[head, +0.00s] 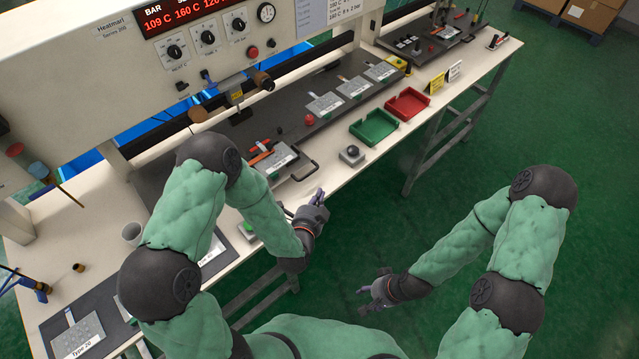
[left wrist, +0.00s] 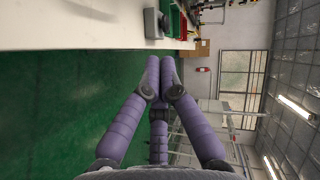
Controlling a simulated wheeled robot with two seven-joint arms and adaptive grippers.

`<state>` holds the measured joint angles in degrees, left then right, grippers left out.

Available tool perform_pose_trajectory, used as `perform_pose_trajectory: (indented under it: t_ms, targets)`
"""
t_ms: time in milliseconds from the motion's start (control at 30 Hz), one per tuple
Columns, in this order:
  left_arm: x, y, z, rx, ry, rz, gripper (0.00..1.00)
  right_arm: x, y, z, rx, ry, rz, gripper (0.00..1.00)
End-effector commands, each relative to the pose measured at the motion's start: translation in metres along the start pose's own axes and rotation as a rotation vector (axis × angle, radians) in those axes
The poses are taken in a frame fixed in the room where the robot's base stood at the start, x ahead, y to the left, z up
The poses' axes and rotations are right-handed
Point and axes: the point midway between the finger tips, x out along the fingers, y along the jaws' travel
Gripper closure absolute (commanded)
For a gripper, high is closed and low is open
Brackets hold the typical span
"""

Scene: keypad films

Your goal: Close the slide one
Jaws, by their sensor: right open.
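The dark slide (head: 262,181) with a black bar handle (head: 307,172) lies on the bench in front of the press in the head view. A grey film plate with a printed label (head: 278,158) and an orange strip lie on it. Its handle is near the bench's front edge. My left gripper (head: 304,203) is just in front of the bench edge, below and apart from the handle; I cannot tell how far its fingers are parted. My right gripper (head: 369,290) is open and empty over the green floor.
A green tray (head: 374,139), a red tray (head: 425,98) and a grey button box (head: 352,155) stand to the right of the slide. Several film plates lie behind them. The press panel (head: 150,58) rises at the back. The floor in front is free.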

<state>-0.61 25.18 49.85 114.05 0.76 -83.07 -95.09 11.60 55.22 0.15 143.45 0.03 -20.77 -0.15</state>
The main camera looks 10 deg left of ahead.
Motion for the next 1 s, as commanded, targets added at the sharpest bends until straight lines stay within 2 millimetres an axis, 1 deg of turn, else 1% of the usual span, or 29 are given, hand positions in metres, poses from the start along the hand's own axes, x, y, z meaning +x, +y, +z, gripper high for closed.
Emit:
perform_pose_trajectory:
  t_ms: [500, 600, 700, 833, 1000]
  targets:
    - [0.093, 0.001, 0.001, -0.003, -0.001, 0.0, 1.0, 0.007, 0.002, 0.0, 0.0, 0.0, 0.0, 0.48]
    - [0.102, 0.002, 0.015, -0.004, -0.004, 0.002, 1.0, 0.008, 0.003, -0.001, 0.0, 0.0, 0.0, 0.48]
    - [0.109, 0.002, 0.022, -0.004, -0.002, 0.003, 1.0, 0.009, 0.003, -0.001, 0.0, 0.001, 0.0, 0.48]
    - [0.115, 0.001, 0.027, -0.004, -0.001, 0.002, 1.0, 0.009, 0.003, -0.001, 0.0, 0.001, 0.0, 0.48]
    - [0.117, 0.001, 0.029, -0.003, 0.0, 0.002, 1.0, 0.009, 0.003, -0.001, 0.0, 0.001, 0.0, 0.48]
